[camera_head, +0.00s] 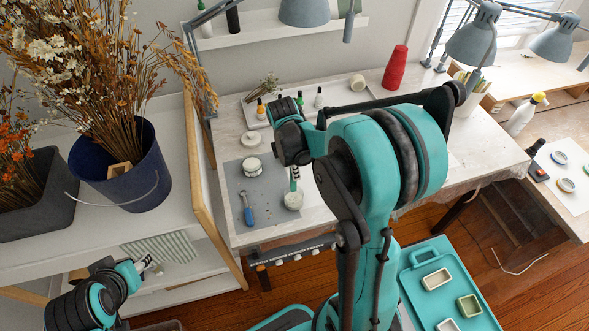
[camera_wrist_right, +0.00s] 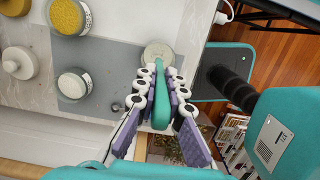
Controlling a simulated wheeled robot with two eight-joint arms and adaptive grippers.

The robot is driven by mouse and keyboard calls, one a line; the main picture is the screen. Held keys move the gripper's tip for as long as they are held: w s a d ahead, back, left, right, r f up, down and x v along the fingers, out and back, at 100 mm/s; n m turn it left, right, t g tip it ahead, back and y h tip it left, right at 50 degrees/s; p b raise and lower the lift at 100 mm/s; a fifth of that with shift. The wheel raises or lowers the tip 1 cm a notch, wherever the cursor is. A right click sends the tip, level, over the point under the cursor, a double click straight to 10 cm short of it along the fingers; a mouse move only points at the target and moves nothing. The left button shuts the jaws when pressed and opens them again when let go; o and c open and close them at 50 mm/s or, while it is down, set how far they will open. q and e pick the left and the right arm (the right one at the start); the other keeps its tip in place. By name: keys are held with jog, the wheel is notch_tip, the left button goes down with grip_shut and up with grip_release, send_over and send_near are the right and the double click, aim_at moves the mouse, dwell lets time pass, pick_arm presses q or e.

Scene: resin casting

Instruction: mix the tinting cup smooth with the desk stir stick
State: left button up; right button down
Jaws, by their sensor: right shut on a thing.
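My right gripper (camera_head: 294,178) is over the front of the desk, mostly hidden behind my teal arm. In the right wrist view its purple-padded fingers (camera_wrist_right: 160,76) are shut around a teal stir stick (camera_wrist_right: 161,100). The tinting cup (camera_head: 292,201), a small round cup with pale contents, stands on the grey mat below the gripper. In the right wrist view the cup (camera_wrist_right: 158,52) is just beyond the fingertips. The stick's far end overlaps the cup's near side; I cannot tell how deep it reaches. My left gripper (camera_head: 148,264) is low at the left, away from the desk, its jaws unclear.
The grey mat (camera_head: 233,184) also bears a white jar (camera_head: 252,166) and a blue-handled tool (camera_head: 247,208). Small bottles (camera_head: 260,109) stand on a tray behind. Red cups (camera_head: 395,68) are stacked at the back. A blue bucket of dried flowers (camera_head: 125,180) stands left on a shelf.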

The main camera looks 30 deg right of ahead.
aim_at(296, 190)
jog(key=shift+f+b, duration=2.7)
jog(key=shift+f, duration=0.65)
